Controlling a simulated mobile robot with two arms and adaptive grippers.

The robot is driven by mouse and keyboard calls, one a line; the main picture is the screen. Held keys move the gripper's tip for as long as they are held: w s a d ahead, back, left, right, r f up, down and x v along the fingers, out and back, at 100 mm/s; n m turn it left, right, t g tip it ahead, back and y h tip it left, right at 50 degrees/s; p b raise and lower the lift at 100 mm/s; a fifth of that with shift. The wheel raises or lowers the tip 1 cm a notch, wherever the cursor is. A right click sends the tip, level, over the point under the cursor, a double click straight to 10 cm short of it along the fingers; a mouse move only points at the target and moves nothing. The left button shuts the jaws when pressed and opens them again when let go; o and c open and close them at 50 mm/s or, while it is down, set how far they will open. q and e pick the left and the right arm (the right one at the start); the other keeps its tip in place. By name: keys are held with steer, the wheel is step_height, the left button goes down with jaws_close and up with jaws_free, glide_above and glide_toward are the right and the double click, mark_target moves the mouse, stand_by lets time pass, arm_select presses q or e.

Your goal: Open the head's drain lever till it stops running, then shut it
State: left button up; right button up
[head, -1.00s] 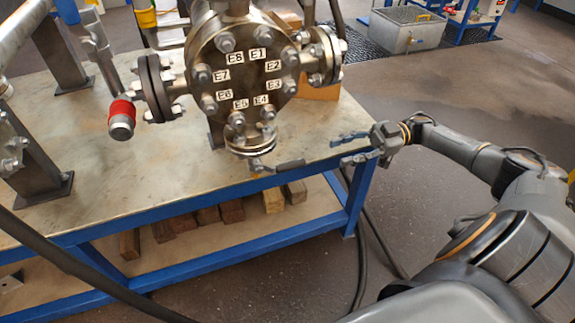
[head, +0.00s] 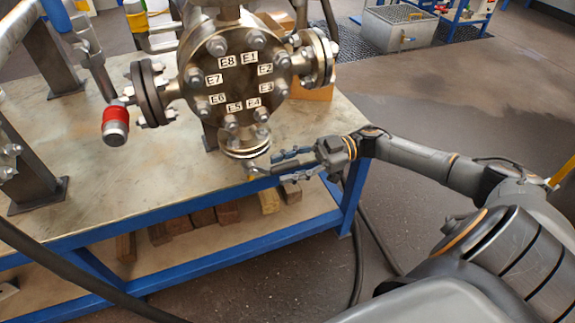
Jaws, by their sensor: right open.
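The round steel vessel head (head: 236,78) carries bolts with tags E1 to E8. A short flanged drain outlet (head: 243,146) hangs from its bottom. The drain lever (head: 278,168) is a thin dark handle pointing right from under this outlet, roughly level. My right gripper (head: 288,163) comes in from the right with its fingers apart. In this view the lever's end lies between or just in front of the fingers; I cannot tell whether they touch. No liquid is visible under the outlet. My left gripper is not in view.
The head stands over a steel-topped blue table (head: 110,198) with wooden blocks on its lower shelf. A red-capped fitting (head: 115,126) sticks out at left. A grey tank (head: 402,27) stands on a floor grating behind. Hoses run beside the table's right leg.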

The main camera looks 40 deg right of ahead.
steer(key=shift+c, duration=0.5)
jaws_close()
